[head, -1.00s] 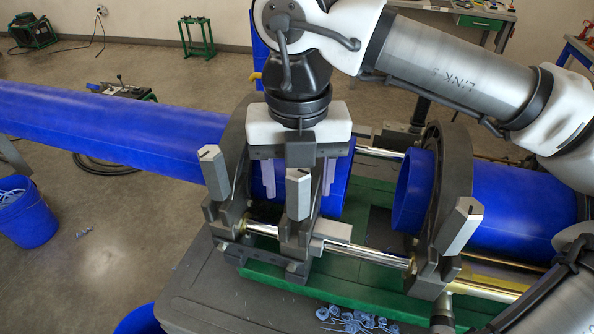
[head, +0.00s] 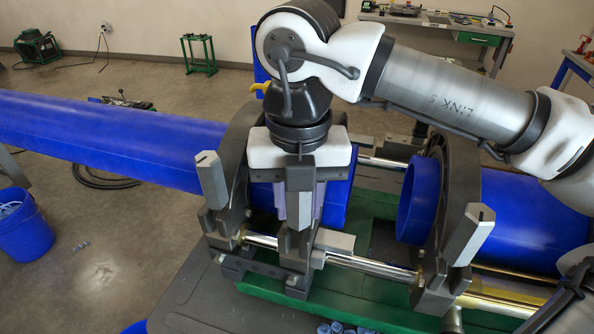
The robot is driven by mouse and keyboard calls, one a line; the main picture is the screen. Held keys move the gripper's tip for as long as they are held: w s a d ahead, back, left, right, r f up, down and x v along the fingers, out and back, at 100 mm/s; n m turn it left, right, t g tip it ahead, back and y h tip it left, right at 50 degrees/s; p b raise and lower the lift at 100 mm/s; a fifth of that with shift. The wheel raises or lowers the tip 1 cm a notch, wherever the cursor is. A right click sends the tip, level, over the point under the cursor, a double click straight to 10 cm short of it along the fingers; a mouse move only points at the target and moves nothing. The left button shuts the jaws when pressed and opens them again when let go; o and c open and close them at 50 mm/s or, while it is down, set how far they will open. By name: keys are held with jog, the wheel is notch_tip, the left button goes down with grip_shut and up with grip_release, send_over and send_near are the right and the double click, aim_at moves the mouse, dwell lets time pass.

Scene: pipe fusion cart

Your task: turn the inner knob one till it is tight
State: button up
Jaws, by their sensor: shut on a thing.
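The inner knob is the middle grey block-shaped knob (head: 300,178), standing upright on the inner clamp of the fusion cart. My gripper (head: 299,205) points straight down over it. Its pale fingers are shut on the knob, one at each side. The gripper's body hides what is behind the knob, including part of the blue pipe. Whether the knob is tight cannot be told from this view.
Another grey knob (head: 211,178) stands close to the left of my gripper. A third grey knob (head: 470,234) leans at the right clamp. The long blue pipe (head: 110,137) runs left, and a short blue pipe end (head: 419,200) faces it across a gap.

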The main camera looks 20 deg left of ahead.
jog(key=shift+f+m+b, duration=0.15)
jog(key=shift+m+b, duration=0.45)
jog(key=shift+m, duration=0.9)
jog(key=shift+m+b, duration=0.6)
jog(key=shift+m, duration=0.9)
jog(key=shift+m, duration=1.5)
